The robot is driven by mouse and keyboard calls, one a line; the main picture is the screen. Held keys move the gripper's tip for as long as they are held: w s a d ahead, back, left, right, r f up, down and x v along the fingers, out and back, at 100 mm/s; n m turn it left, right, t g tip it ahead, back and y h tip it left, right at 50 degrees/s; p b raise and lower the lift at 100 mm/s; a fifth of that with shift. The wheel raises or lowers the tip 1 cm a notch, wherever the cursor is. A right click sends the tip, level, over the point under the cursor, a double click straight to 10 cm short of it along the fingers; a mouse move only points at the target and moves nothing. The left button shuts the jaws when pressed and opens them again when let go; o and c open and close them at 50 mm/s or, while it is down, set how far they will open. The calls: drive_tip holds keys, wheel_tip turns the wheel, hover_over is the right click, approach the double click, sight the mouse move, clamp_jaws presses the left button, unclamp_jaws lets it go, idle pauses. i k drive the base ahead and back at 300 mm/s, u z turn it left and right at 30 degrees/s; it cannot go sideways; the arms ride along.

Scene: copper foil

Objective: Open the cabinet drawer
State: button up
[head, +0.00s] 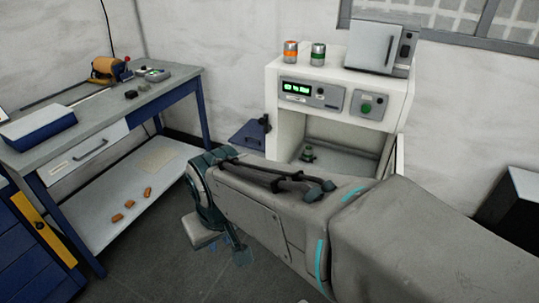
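A drawer (62,172) with a pale front and a dark bar handle (90,151) is set under the top of the workbench at left. It looks shut. A blue cabinet (28,262) with drawer-like fronts and a yellow strip stands at the lower left, cut off by the picture edge. I cannot tell which of the two is the cabinet of the task. My gripper (222,243) hangs low over the floor, to the right of the workbench and apart from both handle and cabinet. My wrist partly hides it, and its opening is unclear.
The workbench (152,96) carries a blue-and-white tray and small tools; its lower shelf (150,200) holds several orange pieces. A white machine stand (399,105) with two cans and a grey box is at the back. Dark floor (150,265) is clear between workbench and arm.

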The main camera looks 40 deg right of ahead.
sight(335, 158)
drive_tip(key=i, duration=1.55)
drive_tip(key=z, duration=2.1)
